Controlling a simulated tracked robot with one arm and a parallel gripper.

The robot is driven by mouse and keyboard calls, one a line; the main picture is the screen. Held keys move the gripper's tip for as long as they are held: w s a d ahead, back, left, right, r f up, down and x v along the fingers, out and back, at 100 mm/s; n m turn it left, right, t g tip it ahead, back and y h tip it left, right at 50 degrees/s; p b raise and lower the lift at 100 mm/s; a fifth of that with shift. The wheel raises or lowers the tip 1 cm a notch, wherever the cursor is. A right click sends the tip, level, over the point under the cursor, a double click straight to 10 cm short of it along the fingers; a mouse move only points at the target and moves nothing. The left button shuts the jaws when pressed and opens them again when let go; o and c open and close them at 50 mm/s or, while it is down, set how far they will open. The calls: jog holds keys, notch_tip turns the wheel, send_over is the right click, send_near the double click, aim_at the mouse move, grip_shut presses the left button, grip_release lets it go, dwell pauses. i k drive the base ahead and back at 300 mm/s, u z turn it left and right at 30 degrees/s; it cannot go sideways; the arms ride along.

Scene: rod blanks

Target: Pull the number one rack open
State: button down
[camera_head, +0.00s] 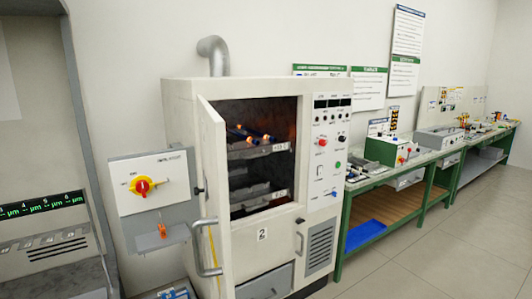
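A white oven cabinet (181,120) stands in the middle with its door (212,165) swung open to the left. Inside are two racks, one above the other. The upper rack (243,154) carries several rods (247,134) with blue and orange parts. The lower rack (246,197) shows no rods that I can make out. Both racks sit inside the chamber. Each has a small label at its front right, too small to read, so I cannot tell which is number one. My gripper is not in view.
The open door with its long grey handle (205,249) stands at the chamber's left side. A panel with a red and yellow switch (142,186) is left of it. Green workbenches (344,222) run along the right wall. The floor (440,255) at the right front is clear.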

aim_at(237, 148)
jog(key=i, duration=0.9)
jog(key=u, duration=0.05)
jog(key=k, duration=0.6)
jog(key=z, duration=0.6)
jog(key=i, duration=2.15)
jog(key=u, duration=0.5)
